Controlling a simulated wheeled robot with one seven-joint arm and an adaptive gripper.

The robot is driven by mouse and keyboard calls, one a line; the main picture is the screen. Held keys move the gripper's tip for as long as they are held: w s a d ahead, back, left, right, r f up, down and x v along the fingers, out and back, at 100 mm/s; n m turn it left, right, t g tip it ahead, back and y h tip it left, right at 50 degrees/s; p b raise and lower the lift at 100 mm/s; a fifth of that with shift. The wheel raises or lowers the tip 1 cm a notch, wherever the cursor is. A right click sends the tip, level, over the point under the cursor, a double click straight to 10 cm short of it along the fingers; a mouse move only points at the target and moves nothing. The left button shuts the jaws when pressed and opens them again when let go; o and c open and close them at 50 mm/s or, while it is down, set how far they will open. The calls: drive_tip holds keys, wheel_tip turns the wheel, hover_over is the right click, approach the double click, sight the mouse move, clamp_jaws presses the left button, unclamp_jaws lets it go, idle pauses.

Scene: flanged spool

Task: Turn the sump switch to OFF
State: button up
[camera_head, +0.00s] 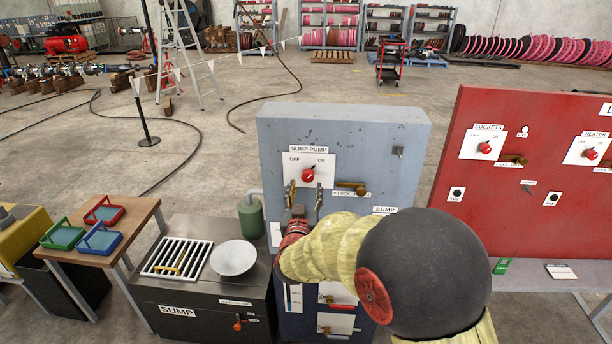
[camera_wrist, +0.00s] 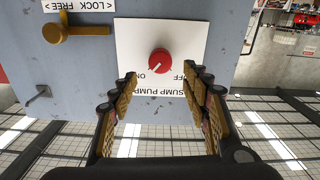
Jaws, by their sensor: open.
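The sump pump switch is a red round knob (camera_head: 308,175) on a white plate on the grey-blue panel, with OFF printed at its left and ON at its right. In the wrist view the picture is upside down, and the knob (camera_wrist: 160,62) shows a pale mark pointing toward ON. My gripper (camera_head: 305,193) is in front of the panel, just below the knob in the head view. In the wrist view my gripper (camera_wrist: 160,76) is open, with one finger on each side of the knob's plate and nothing between them. I cannot tell the fingertips' distance from the panel.
A brass lever (camera_wrist: 80,31) with a LOCK/FREE label lies level beside the switch plate. A small hook (camera_wrist: 38,95) sticks out of the panel. A green cylinder (camera_head: 251,218) and a sump box (camera_head: 176,310) stand left. A red panel (camera_head: 540,215) stands right.

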sight(308, 178)
drive_tip(key=w, duration=0.7)
drive_tip(key=shift+w+d+f, duration=0.1)
drive_tip(key=shift+w, duration=0.3)
drive_tip(key=c, duration=1.1)
drive_tip(key=shift+c, duration=0.3)
